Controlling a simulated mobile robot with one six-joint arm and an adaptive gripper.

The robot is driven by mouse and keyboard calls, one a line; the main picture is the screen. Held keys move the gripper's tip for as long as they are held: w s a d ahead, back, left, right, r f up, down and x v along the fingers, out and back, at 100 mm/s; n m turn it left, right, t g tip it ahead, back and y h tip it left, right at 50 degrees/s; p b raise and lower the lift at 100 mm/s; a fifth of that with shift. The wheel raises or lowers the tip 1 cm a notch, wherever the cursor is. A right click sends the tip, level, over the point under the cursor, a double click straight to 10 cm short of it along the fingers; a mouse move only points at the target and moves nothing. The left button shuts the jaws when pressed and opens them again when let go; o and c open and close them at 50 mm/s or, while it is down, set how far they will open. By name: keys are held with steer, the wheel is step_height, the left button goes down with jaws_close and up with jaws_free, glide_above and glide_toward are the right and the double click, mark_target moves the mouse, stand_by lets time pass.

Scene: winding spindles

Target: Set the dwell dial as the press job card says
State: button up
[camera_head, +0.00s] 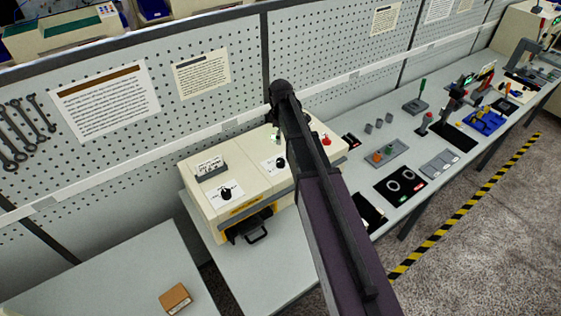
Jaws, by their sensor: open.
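A cream press (240,165) stands on the grey bench. Its sloped top carries a black dial (226,193) on a white scale plate at the left and a second black dial (281,162) on another white plate near the middle. The markings are too small to read, so I cannot tell which is the dwell dial or how either is set. A small printed card (209,164) stands in a grey holder behind the left dial; its text is unreadable. My dark arm crosses in front of the press and hides part of its right side.
A red button (326,141) sits at the press's right, and a dark drawer with a handle (257,236) at its front. Notices (105,101) and wrenches (25,130) hang on the pegboard. A brown box (175,298) lies front left. Trays and fixtures crowd the right bench.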

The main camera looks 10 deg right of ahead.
mark_target(281, 161)
steer(key=shift+f, duration=0.15)
step_height(281, 161, down, 14)
steer(key=b, duration=1.3)
steer(key=shift+r+b, duration=0.25)
steer(key=shift+b, duration=0.05)
steer(key=c, duration=1.1)
